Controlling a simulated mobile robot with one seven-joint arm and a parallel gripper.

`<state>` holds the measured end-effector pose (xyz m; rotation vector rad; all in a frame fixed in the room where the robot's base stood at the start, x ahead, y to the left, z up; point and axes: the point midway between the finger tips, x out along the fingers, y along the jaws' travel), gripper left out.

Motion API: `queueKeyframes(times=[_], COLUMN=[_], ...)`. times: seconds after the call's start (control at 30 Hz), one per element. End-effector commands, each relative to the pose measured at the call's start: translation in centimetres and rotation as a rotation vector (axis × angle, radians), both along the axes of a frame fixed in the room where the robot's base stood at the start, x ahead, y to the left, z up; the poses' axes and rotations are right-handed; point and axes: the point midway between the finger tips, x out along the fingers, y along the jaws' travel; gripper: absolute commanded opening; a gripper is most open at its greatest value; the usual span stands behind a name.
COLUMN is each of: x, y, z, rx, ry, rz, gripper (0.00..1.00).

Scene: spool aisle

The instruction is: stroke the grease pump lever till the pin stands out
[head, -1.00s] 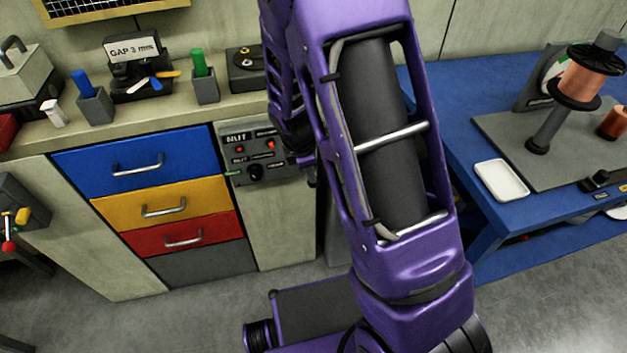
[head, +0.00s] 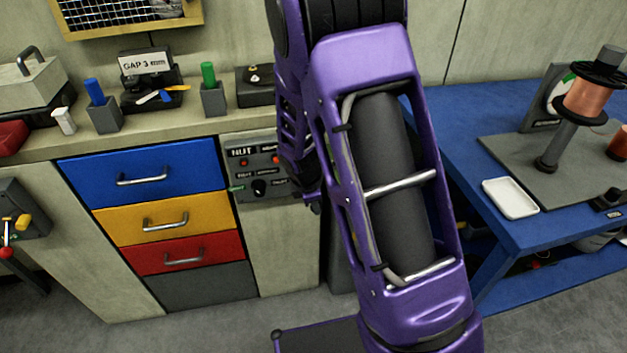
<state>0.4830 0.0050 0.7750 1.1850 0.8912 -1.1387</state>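My purple arm fills the middle of the head view. The end of my gripper (head: 312,203) shows only in part, behind the arm and beside the right edge of a grey control panel (head: 259,165); its fingers are too hidden to tell open from shut. No grease pump lever or pin can be made out for sure. At the far left edge, a dark grey unit (head: 18,205) carries a yellow part and a thin lever with a red knob (head: 7,252); I cannot tell whether this is the pump.
A bench holds a blue drawer (head: 140,163), a yellow drawer, a red drawer and a grey drawer, all shut. On its top stand a gap sign (head: 143,64), blue and green holders and a dark box. A blue table (head: 460,125) with a copper spool (head: 590,97) stands at right. Grey floor lies in front.

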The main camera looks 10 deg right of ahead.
Motion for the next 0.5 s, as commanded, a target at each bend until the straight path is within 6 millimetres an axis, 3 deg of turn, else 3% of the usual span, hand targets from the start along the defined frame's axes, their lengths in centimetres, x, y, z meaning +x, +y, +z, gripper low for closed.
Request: queueKeyframes(times=[0.5], x=[-0.37], y=[-0.12], z=[-0.82], rx=[-0.003], ry=[0.012], rz=[-0.002], gripper=[0.00])
